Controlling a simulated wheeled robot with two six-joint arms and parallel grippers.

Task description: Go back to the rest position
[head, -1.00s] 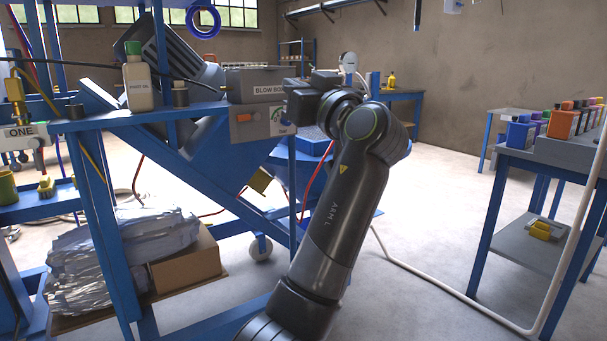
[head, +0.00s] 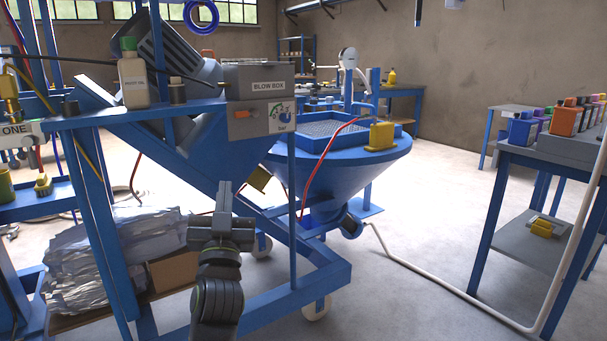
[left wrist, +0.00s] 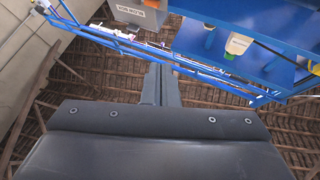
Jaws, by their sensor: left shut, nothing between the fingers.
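My left gripper (head: 224,198) is low in the head view, in front of the blue machine frame, with its fingers pointing up. The fingers are together and nothing is between them. In the left wrist view the shut fingers (left wrist: 160,85) stand up in the middle, apart from the blue frame beyond. My right gripper is in neither view.
The blow box (head: 262,82) sits on the blue frame, with a white bottle (head: 134,80) on the shelf to its left. A blue hopper (head: 330,165) stands behind. A table with coloured containers (head: 565,120) is at right.

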